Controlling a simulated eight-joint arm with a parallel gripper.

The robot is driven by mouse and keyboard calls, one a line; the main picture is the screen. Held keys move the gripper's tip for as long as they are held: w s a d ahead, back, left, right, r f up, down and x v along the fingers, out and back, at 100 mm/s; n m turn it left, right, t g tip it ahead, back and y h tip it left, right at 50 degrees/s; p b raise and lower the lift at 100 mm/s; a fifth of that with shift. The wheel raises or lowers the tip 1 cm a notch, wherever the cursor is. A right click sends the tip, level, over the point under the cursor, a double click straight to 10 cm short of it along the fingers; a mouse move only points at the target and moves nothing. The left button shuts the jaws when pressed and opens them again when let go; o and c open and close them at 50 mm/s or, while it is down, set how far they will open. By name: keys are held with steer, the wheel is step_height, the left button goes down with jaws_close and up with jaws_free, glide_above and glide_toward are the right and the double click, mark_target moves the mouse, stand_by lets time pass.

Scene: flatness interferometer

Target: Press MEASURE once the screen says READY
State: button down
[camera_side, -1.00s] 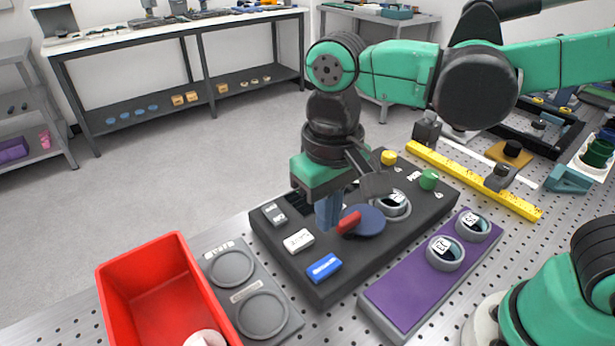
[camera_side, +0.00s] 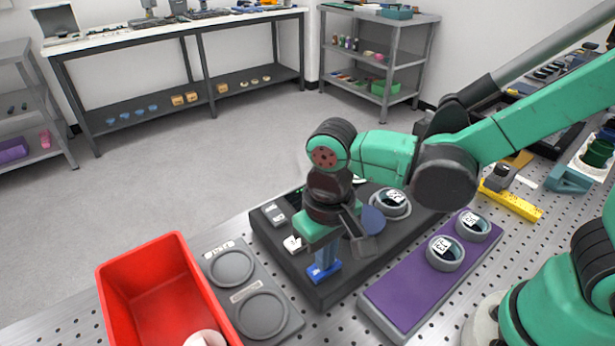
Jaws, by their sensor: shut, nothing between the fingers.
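The dark grey interferometer console (camera_side: 375,262) stands on the perforated bench. A blue button (camera_side: 314,273) is at its front corner; its lettering is too small to read here. My gripper (camera_side: 325,262) is shut and empty, pointing down with its blue fingertips at the blue button. I cannot tell whether they touch it or press it. The screen is mostly hidden by my wrist, and no readable READY shows.
A purple tray (camera_side: 405,290) with two round optics lies right of the console. A grey holder with two round recesses (camera_side: 262,313) and a red bin (camera_side: 150,290) are at left. My arm covers the console's far end.

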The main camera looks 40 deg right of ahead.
steer(key=shift+f, duration=0.15)
steer(key=shift+f, duration=0.8)
steer(key=shift+r, duration=0.1)
step_height(320, 180, up, 14)
stand_by(0.3)
stand_by(0.7)
steer(key=w+d+f+t, duration=0.1)
steer(key=d+f+t, duration=0.1)
steer(key=d, duration=0.4)
steer(key=w+d+f+t, duration=0.1)
steer(key=d+f+t, duration=0.1)
steer(key=d+t, duration=0.3)
steer(key=shift+d+f, duration=0.2)
steer(key=shift+d, duration=0.8)
